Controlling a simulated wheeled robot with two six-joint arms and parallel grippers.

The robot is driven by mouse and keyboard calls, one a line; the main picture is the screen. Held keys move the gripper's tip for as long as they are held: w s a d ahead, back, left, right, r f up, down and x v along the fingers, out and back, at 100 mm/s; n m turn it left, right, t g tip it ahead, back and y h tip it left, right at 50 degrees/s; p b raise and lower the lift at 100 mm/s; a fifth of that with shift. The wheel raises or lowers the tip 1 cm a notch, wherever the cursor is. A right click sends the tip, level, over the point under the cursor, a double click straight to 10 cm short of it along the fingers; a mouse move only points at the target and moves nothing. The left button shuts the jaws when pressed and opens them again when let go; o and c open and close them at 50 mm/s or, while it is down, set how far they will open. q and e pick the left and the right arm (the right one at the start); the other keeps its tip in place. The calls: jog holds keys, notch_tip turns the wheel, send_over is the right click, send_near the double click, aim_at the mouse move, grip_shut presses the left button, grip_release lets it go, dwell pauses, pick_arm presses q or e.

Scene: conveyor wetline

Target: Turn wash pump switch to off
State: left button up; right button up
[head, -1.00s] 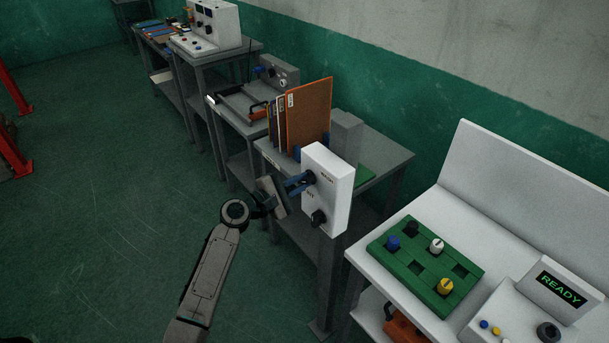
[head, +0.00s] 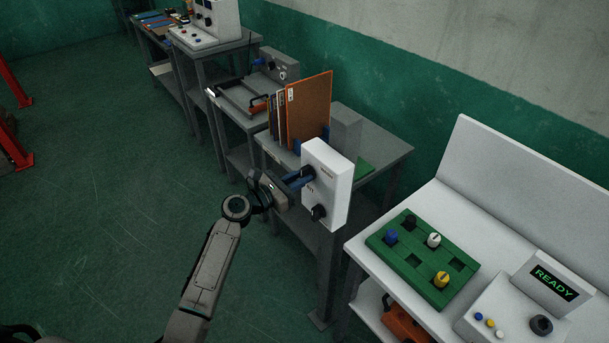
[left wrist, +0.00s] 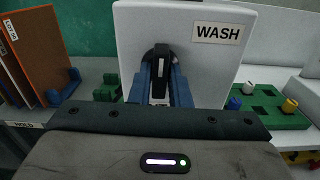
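The white switch box (head: 338,185) stands on a post in the middle of the head view. It fills the upper middle of the left wrist view, with its WASH label (left wrist: 218,33) upright. The black wash knob (left wrist: 161,78), with a white mark, points straight up in that view. My left gripper (head: 303,177) has its blue fingers on both sides of this knob, close against it. My right gripper is not in view.
A grey table with upright orange and dark boards (head: 308,108) stands behind the box. At the right, a white bench holds a green block with colored pegs (head: 420,255) and a READY display (head: 554,282). Open green floor lies left.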

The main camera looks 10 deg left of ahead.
pick_arm(q)
jog(key=o, duration=0.3)
jog(key=v, duration=0.7)
dwell(0.3)
